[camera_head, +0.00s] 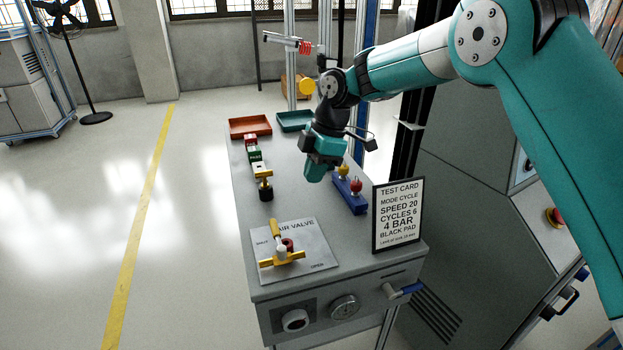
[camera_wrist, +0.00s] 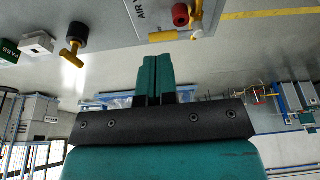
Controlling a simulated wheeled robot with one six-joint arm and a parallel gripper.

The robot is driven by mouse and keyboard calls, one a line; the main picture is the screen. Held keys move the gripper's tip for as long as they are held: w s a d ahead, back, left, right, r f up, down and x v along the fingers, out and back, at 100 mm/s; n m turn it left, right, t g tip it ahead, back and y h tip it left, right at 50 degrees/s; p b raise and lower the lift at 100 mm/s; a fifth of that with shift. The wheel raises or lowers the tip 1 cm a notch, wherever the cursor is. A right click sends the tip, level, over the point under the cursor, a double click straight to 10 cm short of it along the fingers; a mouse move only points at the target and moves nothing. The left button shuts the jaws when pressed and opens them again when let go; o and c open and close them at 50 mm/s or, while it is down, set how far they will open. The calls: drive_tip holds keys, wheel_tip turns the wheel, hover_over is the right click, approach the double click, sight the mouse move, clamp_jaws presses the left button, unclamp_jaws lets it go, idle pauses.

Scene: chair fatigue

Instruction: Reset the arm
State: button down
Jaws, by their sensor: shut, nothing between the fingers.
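My teal arm reaches in from the right in the head view. My gripper (camera_head: 316,172) hangs above the middle of the grey bench (camera_head: 250,200), apart from the things on it. In the wrist view the two teal fingers of my gripper (camera_wrist: 155,62) are pressed together with nothing between them.
An air valve panel (camera_head: 310,255) with a yellow handle (camera_head: 282,258) lies at the bench front. A test card (camera_head: 397,215) stands at right, beside a blue block with yellow and red knobs (camera_head: 350,196). Orange (camera_head: 250,126) and green (camera_head: 295,121) trays sit at the back.

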drive_tip(key=s+d+r+m+p, duration=0.1)
drive_tip(key=s+d+r+m, duration=0.1)
drive_tip(key=s+r+m, duration=0.35)
drive_tip(key=s+d+r+m, duration=0.2)
drive_tip(key=s+r, duration=0.4)
drive_tip(key=s, duration=0.5)
drive_tip(key=s+d+m, duration=0.2)
drive_tip(key=s+m, duration=0.1)
drive_tip(key=s, duration=0.5)
drive_tip(key=s+d+m+y, duration=0.1)
drive_tip(key=s+d+m, duration=0.1)
drive_tip(key=s, duration=0.7)
drive_tip(key=shift+s+d+m+t+p, duration=0.2)
drive_tip(key=shift+d+m+t+p, duration=0.2)
drive_tip(key=shift+m, duration=0.35)
